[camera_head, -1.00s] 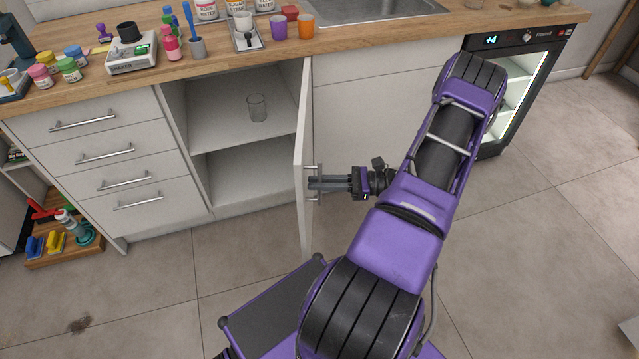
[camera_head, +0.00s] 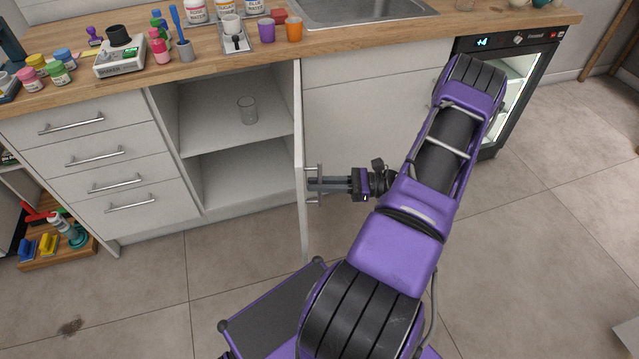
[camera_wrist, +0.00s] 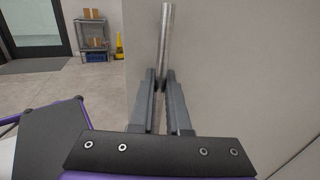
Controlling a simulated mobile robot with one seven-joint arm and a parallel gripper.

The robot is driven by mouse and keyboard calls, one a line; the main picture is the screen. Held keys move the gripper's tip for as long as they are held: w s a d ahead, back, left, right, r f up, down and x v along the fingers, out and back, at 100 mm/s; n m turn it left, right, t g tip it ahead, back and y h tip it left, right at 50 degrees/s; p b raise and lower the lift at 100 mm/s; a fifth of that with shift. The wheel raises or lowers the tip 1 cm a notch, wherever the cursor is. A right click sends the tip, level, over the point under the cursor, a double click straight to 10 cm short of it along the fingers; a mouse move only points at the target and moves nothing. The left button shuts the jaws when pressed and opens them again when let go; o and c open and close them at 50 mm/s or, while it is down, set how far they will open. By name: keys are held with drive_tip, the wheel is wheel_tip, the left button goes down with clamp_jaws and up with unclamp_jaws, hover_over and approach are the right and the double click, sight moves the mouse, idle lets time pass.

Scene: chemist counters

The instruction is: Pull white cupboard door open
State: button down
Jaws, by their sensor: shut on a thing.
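The white cupboard door (camera_head: 300,150) stands swung out from the counter, nearly edge-on in the head view, at about a right angle to the front. The cupboard interior (camera_head: 220,115) shows two levels, with a clear glass (camera_head: 247,110) on the shelf. My gripper (camera_head: 316,185) is shut on the door's metal handle (camera_head: 313,170), reaching it from the right. In the wrist view, the two fingers (camera_wrist: 161,88) close on the upright handle bar (camera_wrist: 165,40), with the door panel (camera_wrist: 215,60) filling the right side.
A drawer unit (camera_head: 110,165) stands left of the cupboard. The worktop above carries bottles, cups and a shaker (camera_head: 120,55). A small lit fridge (camera_head: 510,80) stands at the right. My base is close below the door; the floor (camera_head: 225,255) in front of the cupboard is clear.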

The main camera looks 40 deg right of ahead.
drive_tip(key=c, duration=0.9)
unclamp_jaws()
drive_tip(key=v, duration=1.7)
drive_tip(key=shift+s+d+b, duration=0.1)
drive_tip(key=shift+s+b, duration=0.15)
drive_tip(key=shift+b, duration=0.1)
